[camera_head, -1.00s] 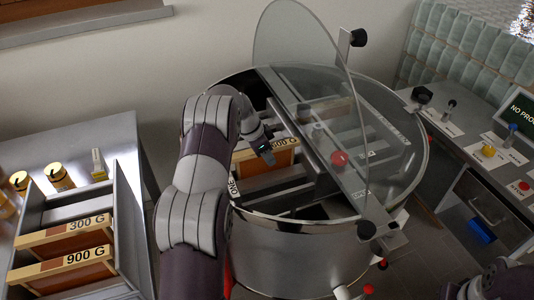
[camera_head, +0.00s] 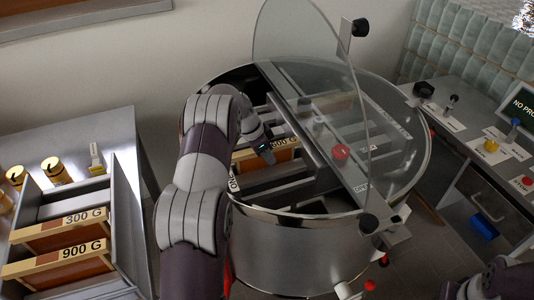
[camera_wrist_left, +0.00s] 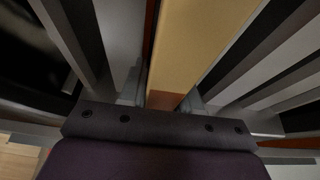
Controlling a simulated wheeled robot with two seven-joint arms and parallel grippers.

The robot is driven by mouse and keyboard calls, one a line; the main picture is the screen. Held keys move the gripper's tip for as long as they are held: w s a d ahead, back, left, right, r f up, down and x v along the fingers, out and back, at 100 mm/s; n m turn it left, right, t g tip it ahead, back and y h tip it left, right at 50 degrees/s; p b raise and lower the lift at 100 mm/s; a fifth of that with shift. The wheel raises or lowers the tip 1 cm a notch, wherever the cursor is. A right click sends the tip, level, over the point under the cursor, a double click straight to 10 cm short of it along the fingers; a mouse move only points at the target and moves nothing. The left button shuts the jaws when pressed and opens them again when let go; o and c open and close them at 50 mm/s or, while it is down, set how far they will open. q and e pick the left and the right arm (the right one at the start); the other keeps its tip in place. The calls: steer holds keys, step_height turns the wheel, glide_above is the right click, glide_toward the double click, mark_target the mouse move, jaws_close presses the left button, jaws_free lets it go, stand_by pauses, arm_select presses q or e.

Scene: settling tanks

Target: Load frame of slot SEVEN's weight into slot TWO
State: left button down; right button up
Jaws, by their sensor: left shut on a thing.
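A wooden frame (camera_head: 284,154) with a tan top bar and orange face is in the open round metal tank (camera_head: 285,243). Its label seems to read 600 G; the first digit is unclear. My left gripper (camera_head: 266,154) is shut on its top bar; the bar (camera_wrist_left: 190,45) runs between my fingers in the left wrist view. The frame sits low among the tank's grey slot bars; how deep is hidden. Slot numbers are not readable. Frames marked 300 G (camera_head: 75,219) and 900 G (camera_head: 62,257) stand in the metal box at left.
A control bench (camera_head: 455,135) with knobs and a screen is at right.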

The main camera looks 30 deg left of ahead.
arm_select(q)
steer(key=c, duration=0.7)
jaws_free()
steer(key=shift+f, duration=0.1)
